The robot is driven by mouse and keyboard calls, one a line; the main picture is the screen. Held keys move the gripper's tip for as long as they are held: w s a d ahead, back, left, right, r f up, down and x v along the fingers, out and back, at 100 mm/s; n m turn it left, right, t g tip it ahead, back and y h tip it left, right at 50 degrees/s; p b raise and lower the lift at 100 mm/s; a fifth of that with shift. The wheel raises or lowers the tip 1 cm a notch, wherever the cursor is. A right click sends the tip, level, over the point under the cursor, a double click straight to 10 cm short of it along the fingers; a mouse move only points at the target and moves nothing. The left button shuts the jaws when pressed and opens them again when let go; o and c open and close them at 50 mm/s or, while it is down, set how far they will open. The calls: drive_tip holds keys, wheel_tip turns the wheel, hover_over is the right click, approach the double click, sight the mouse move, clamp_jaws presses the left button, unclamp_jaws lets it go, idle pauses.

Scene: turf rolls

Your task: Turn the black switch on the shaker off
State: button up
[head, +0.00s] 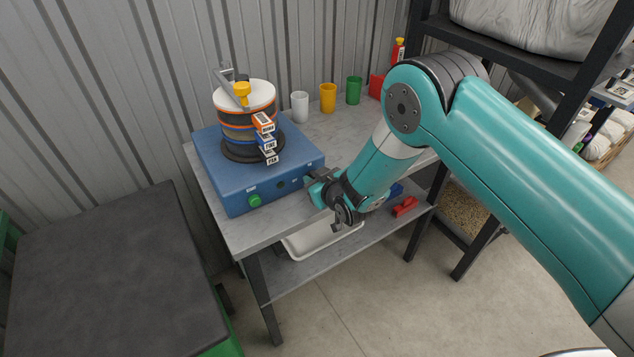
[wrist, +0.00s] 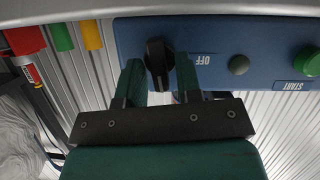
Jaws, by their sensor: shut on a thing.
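The shaker is a blue box (head: 222,170) on the grey bench, with a stack of sieves (head: 247,120) on top. The black switch (wrist: 156,60) is on its front panel and shows upside down in the wrist view, beside the OFF label (wrist: 203,60). My gripper (wrist: 159,72) has one green finger on each side of the switch and is shut on it. The switch's grip bar runs roughly along the fingers. In the head view my gripper (head: 314,180) is at the right end of the shaker's front and hides the switch.
The green START button (head: 254,200) and a dark round button (wrist: 238,65) share the front panel. White (head: 299,107), yellow (head: 328,98) and green (head: 354,90) cups stand behind on the bench. A white tray (head: 322,240) and red object (head: 405,207) lie on the lower shelf.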

drive_tip(key=n+b, duration=0.1)
drive_tip(key=b, duration=0.1)
drive_tip(key=n+t+h+b, duration=0.1)
drive_tip(key=b, duration=0.1)
drive_tip(key=n+b, duration=0.1)
drive_tip(key=b, duration=0.2)
drive_tip(key=shift+s+a+f+n+t+h, duration=0.1)
drive_tip(key=shift+a+f+n+t+h, duration=0.2)
drive_tip(key=shift+f+t+h, duration=0.1)
drive_tip(key=n+t+b, duration=0.1)
drive_tip(key=b, duration=0.2)
drive_tip(key=shift+n+h+b, duration=0.4)
drive_tip(key=shift+r+n+b, duration=0.2)
drive_tip(key=shift+n+b, duration=0.2)
drive_tip(key=shift+b, duration=0.2)
drive_tip(key=shift+r, duration=0.1)
drive_tip(key=o, duration=0.6)
